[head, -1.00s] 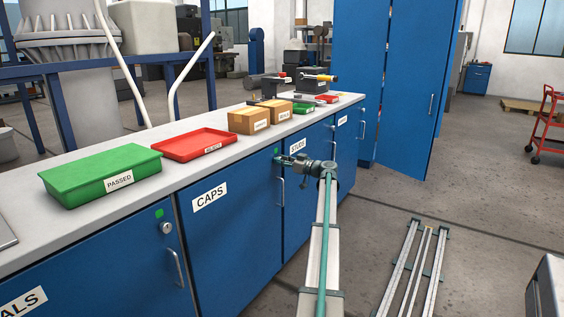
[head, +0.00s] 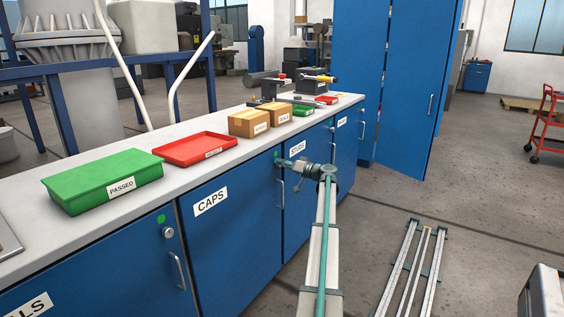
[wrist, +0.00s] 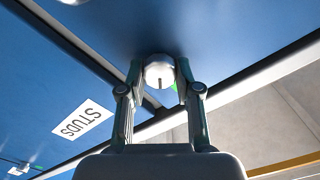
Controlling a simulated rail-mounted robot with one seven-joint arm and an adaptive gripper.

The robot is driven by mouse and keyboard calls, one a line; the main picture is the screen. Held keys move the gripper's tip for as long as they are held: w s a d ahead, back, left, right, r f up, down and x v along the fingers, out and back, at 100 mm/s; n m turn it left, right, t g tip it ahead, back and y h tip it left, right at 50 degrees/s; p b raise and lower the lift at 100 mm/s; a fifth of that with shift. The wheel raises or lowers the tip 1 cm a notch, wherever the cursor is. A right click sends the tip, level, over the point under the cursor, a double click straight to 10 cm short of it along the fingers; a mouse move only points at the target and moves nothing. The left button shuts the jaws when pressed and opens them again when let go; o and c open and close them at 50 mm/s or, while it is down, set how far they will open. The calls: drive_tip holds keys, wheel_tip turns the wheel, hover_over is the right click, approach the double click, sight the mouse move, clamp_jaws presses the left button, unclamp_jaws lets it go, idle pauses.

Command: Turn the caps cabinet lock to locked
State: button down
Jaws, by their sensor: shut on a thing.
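The blue CAPS cabinet door (head: 235,240) has a white label (head: 210,202) and a vertical handle (head: 281,193) near its right edge. Its lock is at the upper right corner, mostly hidden by my gripper in the head view. In the wrist view the lock (wrist: 160,65) is a round pale metal knob with a dark mark on its lower face. My gripper (wrist: 159,74) has one finger on each side of the knob and is shut on it. My gripper (head: 281,162) also shows in the head view, against the door's top right corner. A green indicator (wrist: 174,87) shows partly behind the knob.
The STUDS cabinet, with its label (wrist: 77,121), adjoins on the right. A similar lock (head: 168,232) is on the cabinet to the left. The counter above holds a green PASSED tray (head: 103,190), a red tray (head: 208,149) and cardboard boxes (head: 250,122).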

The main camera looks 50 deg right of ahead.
drive_tip(key=m+p, duration=0.3)
drive_tip(key=m, duration=0.2)
drive_tip(key=shift+r+m, duration=0.1)
drive_tip(key=shift+m, duration=0.2)
drive_tip(key=m+p, duration=0.3)
drive_tip(key=m, duration=0.1)
drive_tip(key=shift+f+m+p, duration=0.2)
drive_tip(key=shift+m+p, duration=0.1)
drive_tip(key=shift+p, duration=0.05)
drive_tip(key=c, duration=0.8)
unclamp_jaws()
drive_tip(key=s, duration=0.8)
drive_tip(key=s+d, duration=0.1)
drive_tip(key=s, duration=0.3)
